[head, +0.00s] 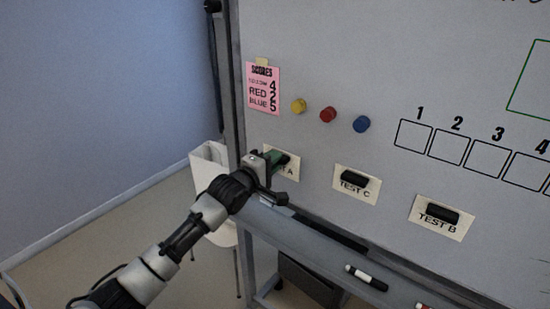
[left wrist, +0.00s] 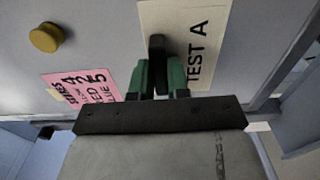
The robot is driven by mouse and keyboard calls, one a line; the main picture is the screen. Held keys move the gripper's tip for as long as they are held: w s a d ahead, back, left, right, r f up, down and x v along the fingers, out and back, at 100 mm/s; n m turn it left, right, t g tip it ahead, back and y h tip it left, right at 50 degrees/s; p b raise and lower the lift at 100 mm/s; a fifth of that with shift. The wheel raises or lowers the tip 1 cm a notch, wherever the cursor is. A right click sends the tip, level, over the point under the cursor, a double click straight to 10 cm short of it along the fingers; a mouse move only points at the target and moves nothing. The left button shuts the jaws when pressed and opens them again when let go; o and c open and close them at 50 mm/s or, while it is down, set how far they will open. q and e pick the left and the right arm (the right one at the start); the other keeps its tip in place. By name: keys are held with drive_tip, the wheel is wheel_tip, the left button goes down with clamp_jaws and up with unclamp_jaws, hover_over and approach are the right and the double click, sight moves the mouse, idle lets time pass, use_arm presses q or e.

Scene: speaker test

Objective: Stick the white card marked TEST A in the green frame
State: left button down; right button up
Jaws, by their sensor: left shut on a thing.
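The white card marked TEST A (head: 291,173) is on the whiteboard at the lower left, partly hidden by my left gripper (head: 281,160). In the left wrist view the card (left wrist: 205,35) shows its lettering and a black handle (left wrist: 157,44). My left gripper (left wrist: 160,80), with green fingers, is shut on that handle. The card looks flat against the board; I cannot tell whether it is touching. The green frame (head: 529,80) is drawn on the board at the upper right, cut off by the picture's edge. My right gripper is not in view.
The cards TEST C (head: 370,192) and TEST B (head: 427,228) are to the right. Yellow (head: 299,106), red (head: 328,115) and blue (head: 361,124) magnets and a pink score sheet (head: 263,100) are above. A marker (head: 366,278) lies on the tray (head: 320,252) below. Numbered boxes (head: 448,147) are at right.

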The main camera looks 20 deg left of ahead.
use_arm(q)
drive_tip(key=shift+s+a, duration=0.1)
drive_tip(key=shift+s, duration=0.2)
drive_tip(key=shift+p+v, duration=1.1)
drive_tip(key=shift+v, duration=0.35)
